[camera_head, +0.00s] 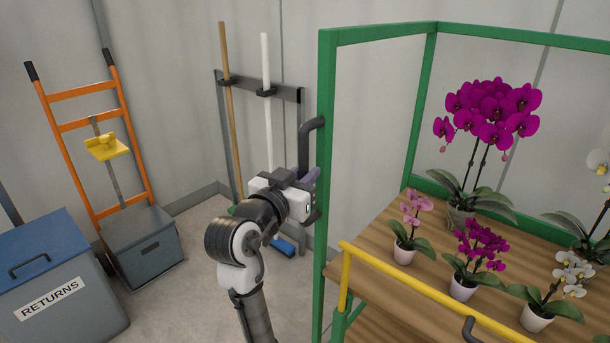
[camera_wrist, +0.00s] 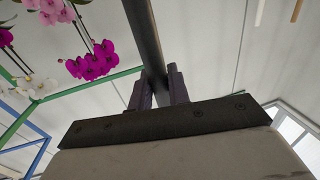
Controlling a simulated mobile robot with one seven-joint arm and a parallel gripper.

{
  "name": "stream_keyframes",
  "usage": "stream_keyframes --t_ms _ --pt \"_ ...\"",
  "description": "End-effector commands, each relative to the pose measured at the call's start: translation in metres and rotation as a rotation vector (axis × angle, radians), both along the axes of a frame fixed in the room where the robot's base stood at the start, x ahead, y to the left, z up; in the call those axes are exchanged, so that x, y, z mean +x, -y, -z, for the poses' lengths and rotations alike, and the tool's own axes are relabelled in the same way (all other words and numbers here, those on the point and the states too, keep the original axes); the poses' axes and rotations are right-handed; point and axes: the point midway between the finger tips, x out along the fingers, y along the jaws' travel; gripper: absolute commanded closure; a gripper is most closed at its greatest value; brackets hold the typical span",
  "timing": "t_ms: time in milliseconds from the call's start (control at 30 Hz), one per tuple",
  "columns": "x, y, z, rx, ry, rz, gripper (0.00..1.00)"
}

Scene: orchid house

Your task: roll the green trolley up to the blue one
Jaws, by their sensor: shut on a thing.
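The green trolley (camera_head: 326,100) stands at the right in the head view, with a wooden shelf of potted orchids. A dark upright handle (camera_head: 305,150) is fixed to its near left post. My gripper (camera_head: 307,177) is shut on this handle at the trolley's left side. In the wrist view, both fingers of my gripper (camera_wrist: 158,90) lie on either side of the dark handle bar (camera_wrist: 145,40). A green bar of the trolley (camera_wrist: 110,82) shows behind. Blue bars (camera_wrist: 24,119), likely of the blue trolley, show at the lower left there. The blue trolley is not in the head view.
A yellow rail (camera_head: 400,275) runs along the green trolley's near side. At the left stand a blue-lidded returns bin (camera_head: 50,310) and an orange hand truck (camera_head: 85,92) with a grey box (camera_head: 145,250). A tool rack (camera_head: 285,92) with poles stands by the wall.

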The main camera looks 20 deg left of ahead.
Motion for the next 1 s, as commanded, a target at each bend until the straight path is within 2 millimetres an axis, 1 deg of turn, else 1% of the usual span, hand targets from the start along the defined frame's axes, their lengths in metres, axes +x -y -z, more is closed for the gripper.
stream_keyframes --t_ms 33,233,267,367,400,667,767,867,1000 --pt "-0.001 0.004 0.001 0.001 -0.002 0.009 1.00" --pt "-0.001 0.005 0.001 0.001 -0.003 0.012 1.00" --pt "-0.001 0.005 0.001 0.001 -0.003 0.013 0.78" --pt "-0.001 0.005 0.001 0.001 -0.003 0.012 0.65" --pt "-0.001 0.004 0.001 0.001 -0.003 0.011 0.63" --pt "-0.001 0.003 0.001 0.001 -0.002 0.007 0.63" --pt "-0.007 0.001 0.002 0.000 -0.001 0.006 0.63" --pt "-0.021 -0.001 0.002 0.001 0.000 0.004 0.63" --pt "-0.051 -0.006 0.003 0.002 0.000 0.002 0.63"
